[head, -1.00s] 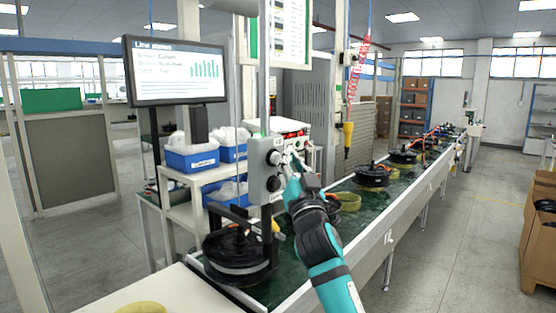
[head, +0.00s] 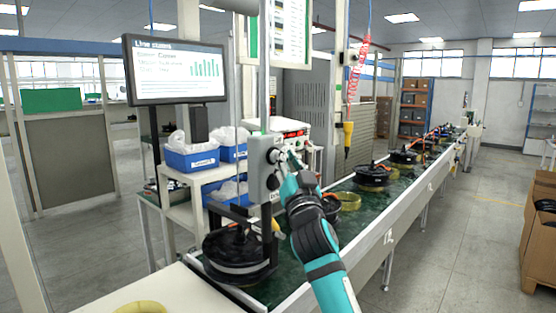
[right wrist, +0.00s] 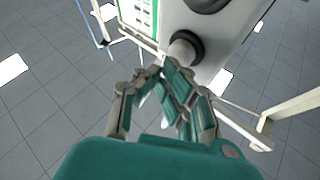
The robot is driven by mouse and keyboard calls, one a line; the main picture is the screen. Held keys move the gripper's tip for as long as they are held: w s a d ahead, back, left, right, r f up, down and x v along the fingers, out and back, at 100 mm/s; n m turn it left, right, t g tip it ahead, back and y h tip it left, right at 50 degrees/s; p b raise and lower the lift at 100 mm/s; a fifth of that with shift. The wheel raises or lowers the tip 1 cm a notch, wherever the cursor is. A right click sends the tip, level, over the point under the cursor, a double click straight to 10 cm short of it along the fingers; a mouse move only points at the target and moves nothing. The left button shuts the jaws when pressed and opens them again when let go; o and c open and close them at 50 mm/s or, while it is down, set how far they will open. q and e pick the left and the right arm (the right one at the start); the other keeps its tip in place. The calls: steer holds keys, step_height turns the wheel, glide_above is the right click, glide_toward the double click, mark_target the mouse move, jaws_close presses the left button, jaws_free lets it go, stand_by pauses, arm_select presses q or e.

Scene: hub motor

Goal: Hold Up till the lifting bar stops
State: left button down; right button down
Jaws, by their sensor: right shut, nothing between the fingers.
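A grey control box (head: 258,180) with round buttons on its face hangs on a post beside the conveyor. It also shows at the top of the right wrist view (right wrist: 225,30). My right gripper (head: 281,156) is shut and empty, with its fingertips at the upper part of the box's button face. In the right wrist view its fingertips (right wrist: 168,68) are close to a round grey button (right wrist: 184,50); I cannot tell whether they touch it. A black hub motor (head: 232,262) sits below the box, with a dark lifting frame (head: 268,238) around it. My left gripper is out of view.
A green-topped conveyor (head: 375,205) runs to the back right with several motors and yellow rings on it. Blue bins (head: 190,158) stand on a white shelf at the left. A monitor (head: 175,70) stands above them. Cartons (head: 540,225) stand at the right edge.

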steer(key=shift+w+a+b, duration=0.35)
steer(key=shift+a+b, duration=0.15)
stand_by(3.0)
steer(key=shift+d, duration=0.1)
stand_by(1.0)
steer(key=shift+s+d+p, duration=0.55)
steer(key=shift+d+p, duration=0.15)
steer(key=shift+p, duration=0.05)
steer(key=s+d+p, duration=0.1)
steer(key=d, duration=0.1)
steer(key=s+d+p, duration=0.1)
steer(key=s+d, duration=0.1)
steer(key=shift+p, duration=0.4)
stand_by(0.4)
